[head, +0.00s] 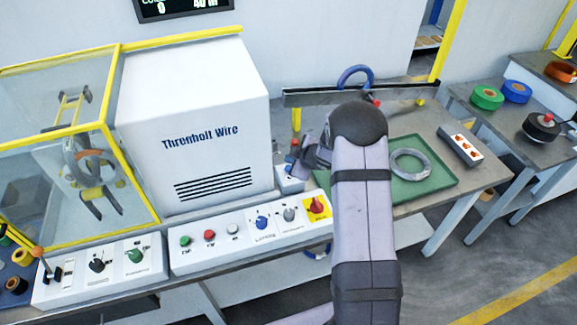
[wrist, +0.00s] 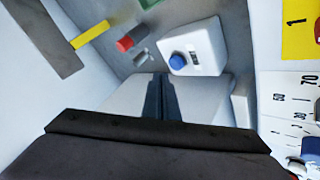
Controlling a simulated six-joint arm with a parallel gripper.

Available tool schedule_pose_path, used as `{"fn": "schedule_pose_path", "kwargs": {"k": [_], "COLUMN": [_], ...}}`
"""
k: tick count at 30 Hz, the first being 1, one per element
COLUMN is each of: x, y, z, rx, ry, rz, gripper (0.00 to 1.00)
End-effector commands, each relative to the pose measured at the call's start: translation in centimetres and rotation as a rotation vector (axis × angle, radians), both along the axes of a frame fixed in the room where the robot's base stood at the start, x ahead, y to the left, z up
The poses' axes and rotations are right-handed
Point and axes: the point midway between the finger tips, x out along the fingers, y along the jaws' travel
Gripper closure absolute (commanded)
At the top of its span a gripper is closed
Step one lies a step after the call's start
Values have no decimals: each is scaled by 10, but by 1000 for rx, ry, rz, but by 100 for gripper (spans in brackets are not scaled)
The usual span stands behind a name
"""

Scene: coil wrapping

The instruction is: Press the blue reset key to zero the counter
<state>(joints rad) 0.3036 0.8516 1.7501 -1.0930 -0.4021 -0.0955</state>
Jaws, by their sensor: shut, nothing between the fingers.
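The blue reset key (wrist: 178,62) is a round button on a small white box (wrist: 207,47) in the wrist view. In the head view the white box (head: 289,184) stands on the bench right of the big white machine, partly hidden by my gripper (head: 295,165). My gripper also shows in the wrist view (wrist: 160,76), its dark fingers together and empty. The fingertips appear just beside the key in that picture; I cannot tell the height between them.
A control panel (head: 250,240) with buttons, knobs and a red knob on yellow lies in front. A red-capped item (wrist: 125,44) stands near the box. A metal bar (head: 310,97) crosses behind my arm.

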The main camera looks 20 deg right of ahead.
Motion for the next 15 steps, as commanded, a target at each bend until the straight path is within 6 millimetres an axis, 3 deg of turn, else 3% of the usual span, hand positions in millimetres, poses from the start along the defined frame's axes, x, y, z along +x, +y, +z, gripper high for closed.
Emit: {"fn": "schedule_pose_path", "kwargs": {"k": [9, 15], "x": [0, 0], "y": [0, 0], "z": [33, 42], "rx": [0, 0], "ry": [0, 0], "rz": [0, 0], "gripper": [100, 100]}}
